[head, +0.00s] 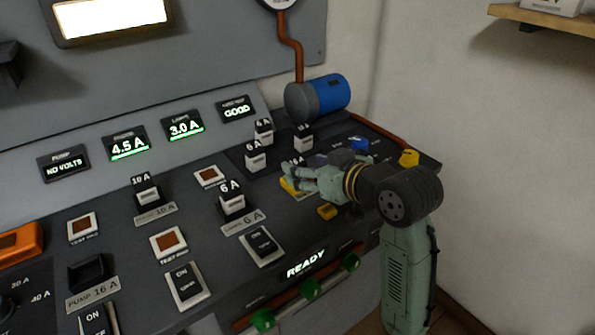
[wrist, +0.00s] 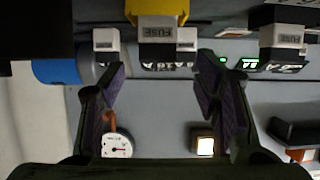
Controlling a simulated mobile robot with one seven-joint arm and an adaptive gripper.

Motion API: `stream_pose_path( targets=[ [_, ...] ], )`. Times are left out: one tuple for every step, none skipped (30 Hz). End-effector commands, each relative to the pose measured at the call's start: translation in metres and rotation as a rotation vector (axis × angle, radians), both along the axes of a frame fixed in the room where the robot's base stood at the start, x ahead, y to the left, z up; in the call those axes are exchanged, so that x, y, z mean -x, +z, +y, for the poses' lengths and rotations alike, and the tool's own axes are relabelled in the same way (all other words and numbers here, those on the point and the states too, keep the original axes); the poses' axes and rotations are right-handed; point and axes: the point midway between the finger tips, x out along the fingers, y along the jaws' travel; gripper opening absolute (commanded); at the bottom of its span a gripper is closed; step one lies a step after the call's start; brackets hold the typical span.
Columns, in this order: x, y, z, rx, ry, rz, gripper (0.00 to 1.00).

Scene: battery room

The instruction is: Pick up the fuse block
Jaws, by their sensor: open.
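A yellow block with a grey face marked FUSE (wrist: 160,22) is at the top middle of the wrist view, between and beyond my fingertips. In the head view a yellow piece (head: 289,187) shows beside my fingertips, partly hidden by them. My gripper (head: 303,178) is over the right part of the sloping panel. In the wrist view my gripper (wrist: 160,82) has its two dark fingers wide apart with nothing held between them. I cannot tell whether a finger touches the block.
Black-and-white fuses stand close by, including one marked 6 A (head: 232,199) and another (head: 255,157). A blue cylinder (head: 327,94) lies behind my gripper. Yellow pieces (head: 327,212) and (head: 408,158) and a blue piece (head: 360,145) are near my wrist.

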Motion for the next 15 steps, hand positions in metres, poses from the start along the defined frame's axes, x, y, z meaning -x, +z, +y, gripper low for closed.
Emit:
stream_pose_path(
  targets=[
    [-0.004, -0.001, 0.003, -0.002, 0.001, 0.002, 0.57],
    [-0.008, -0.002, 0.005, -0.002, 0.003, 0.004, 0.57],
    [-0.013, -0.004, 0.008, -0.003, 0.001, 0.004, 0.57],
    [-0.017, -0.006, 0.01, -0.003, 0.002, 0.005, 0.57],
    [-0.02, -0.008, 0.012, -0.003, 0.001, 0.004, 0.57],
    [-0.025, -0.011, 0.015, -0.001, 0.002, 0.003, 0.57],
    [-0.028, -0.012, 0.018, -0.002, 0.003, 0.003, 0.57],
    [-0.031, -0.014, 0.019, -0.002, 0.001, 0.002, 0.57],
    [-0.034, -0.016, 0.021, -0.002, 0.001, 0.002, 0.57],
    [-0.036, -0.017, 0.023, -0.002, 0.001, 0.002, 0.57],
    [-0.037, -0.018, 0.023, -0.002, 0.001, 0.002, 0.57],
    [-0.038, -0.018, 0.024, -0.001, 0.001, 0.001, 0.57],
    [-0.038, -0.019, 0.024, -0.001, 0.001, 0.001, 0.57],
    [-0.038, -0.019, 0.024, -0.001, 0.0, 0.0, 0.57],
    [-0.038, -0.019, 0.024, -0.001, 0.0, 0.0, 0.57]
  ],
)
